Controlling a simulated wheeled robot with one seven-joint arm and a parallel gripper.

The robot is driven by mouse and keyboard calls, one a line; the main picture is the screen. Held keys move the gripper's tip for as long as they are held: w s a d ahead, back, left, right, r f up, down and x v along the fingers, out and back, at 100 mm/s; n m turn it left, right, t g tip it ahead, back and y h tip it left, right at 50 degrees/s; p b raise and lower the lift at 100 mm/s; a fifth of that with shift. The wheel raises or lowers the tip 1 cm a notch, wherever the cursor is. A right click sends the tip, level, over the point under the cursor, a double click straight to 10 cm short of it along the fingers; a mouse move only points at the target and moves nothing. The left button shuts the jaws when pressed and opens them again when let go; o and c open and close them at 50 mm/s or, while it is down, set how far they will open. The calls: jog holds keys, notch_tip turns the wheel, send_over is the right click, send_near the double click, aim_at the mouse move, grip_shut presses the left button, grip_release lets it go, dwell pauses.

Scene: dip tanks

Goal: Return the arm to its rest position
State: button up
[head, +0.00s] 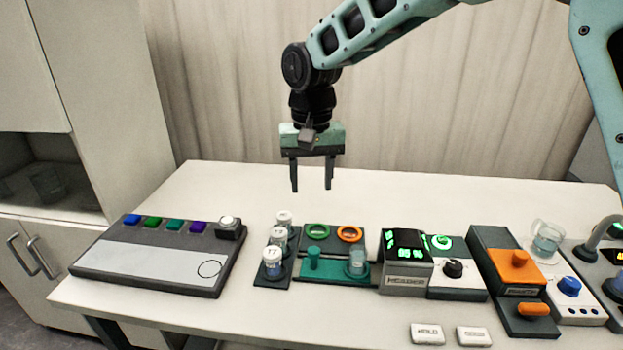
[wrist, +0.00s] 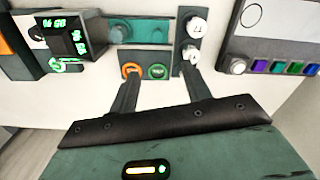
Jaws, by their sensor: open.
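My gripper (head: 312,190) hangs from my teal and black arm, well above the back part of the white table (head: 215,185). Its two dark fingers point down and stand apart with nothing between them. In the wrist view, my gripper (wrist: 160,82) also shows open and empty. Behind the fingers in that view lie the rack with an orange ring (wrist: 131,70) and a green ring (wrist: 158,71). No finger touches anything.
A grey panel with coloured buttons (head: 150,262) lies at the left. White-capped vials (head: 272,262), a teal holder (head: 330,272), a reader with a green display (head: 406,262), an orange-knobbed box (head: 518,262) and a glass beaker (head: 547,240) line the table. The air around my gripper is clear.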

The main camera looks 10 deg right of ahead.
jog(key=s+d+f+n, duration=0.1)
jog(key=s+n, duration=0.3)
jog(key=s, duration=1.1)
jog(key=s+d+f+n, duration=0.2)
jog(key=s+n, duration=0.2)
jog(key=s, duration=1.1)
jog(key=shift+d+y, duration=0.15)
jog(key=shift+y, duration=0.15)
jog(key=shift+s, duration=0.1)
